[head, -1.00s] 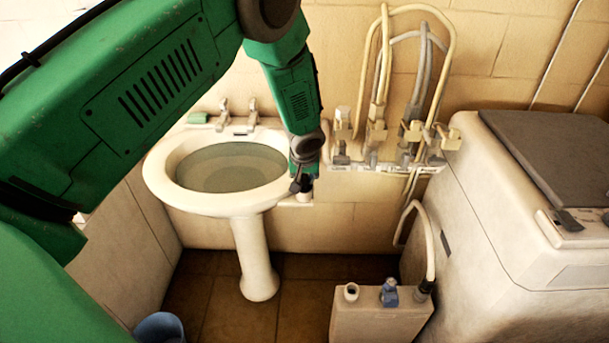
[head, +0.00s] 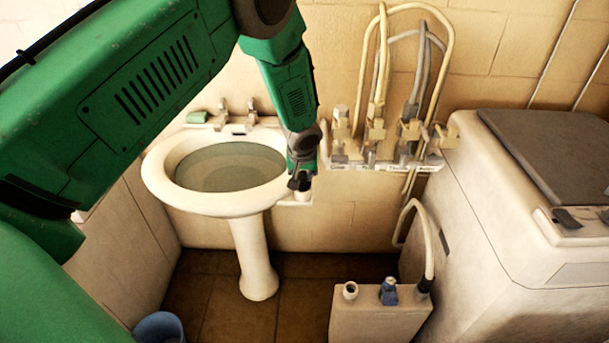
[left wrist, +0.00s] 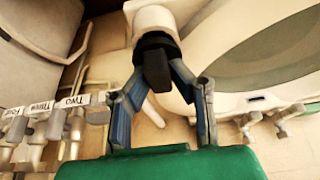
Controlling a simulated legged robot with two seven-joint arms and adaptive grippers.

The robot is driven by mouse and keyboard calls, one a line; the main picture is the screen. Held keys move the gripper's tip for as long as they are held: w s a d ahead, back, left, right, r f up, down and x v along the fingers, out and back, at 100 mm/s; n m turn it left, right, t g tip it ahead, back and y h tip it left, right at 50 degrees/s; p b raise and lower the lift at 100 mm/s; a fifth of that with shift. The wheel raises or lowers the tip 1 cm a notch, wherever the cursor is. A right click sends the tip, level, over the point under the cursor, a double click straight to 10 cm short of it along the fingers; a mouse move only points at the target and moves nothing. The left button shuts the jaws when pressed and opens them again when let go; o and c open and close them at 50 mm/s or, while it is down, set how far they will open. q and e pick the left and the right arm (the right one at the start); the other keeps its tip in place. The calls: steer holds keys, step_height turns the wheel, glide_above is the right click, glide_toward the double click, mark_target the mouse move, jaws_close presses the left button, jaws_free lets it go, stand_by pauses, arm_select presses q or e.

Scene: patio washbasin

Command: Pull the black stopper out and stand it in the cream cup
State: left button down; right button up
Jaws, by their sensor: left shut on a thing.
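My left gripper (head: 299,182) is low beside the right rim of the washbasin. It is shut on the black stopper (left wrist: 156,66), whose dark tab shows between the two fingers in the left wrist view. The cream cup (left wrist: 153,18) is just beyond the stopper there, its mouth behind the stopper's wide black part. In the head view the cup (head: 303,196) shows only partly below the fingers, on a small ledge right of the basin. I cannot tell how deep the stopper sits in the cup. My right gripper is not in view.
The washbasin (head: 158,192) is close on the left, with two taps and green soap at its back. A valve rack (head: 385,166) with hoses is on the wall to the right. A pale box (head: 375,322) and blue bucket (head: 160,327) stand on the floor.

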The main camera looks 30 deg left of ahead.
arm_select(q)
steer(key=shift+a, duration=0.25)
steer(key=shift+d, duration=0.15)
steer(key=shift+r, duration=0.15)
steer(key=shift+r+p, duration=0.55)
steer(key=shift+r, duration=0.05)
steer(key=shift+d, duration=0.15)
stand_by(0.8)
steer(key=shift+f+b, duration=0.9)
steer(key=shift+f, duration=0.35)
stand_by(0.4)
steer(key=c, duration=1.7)
jaws_free()
steer(key=shift+r, duration=0.15)
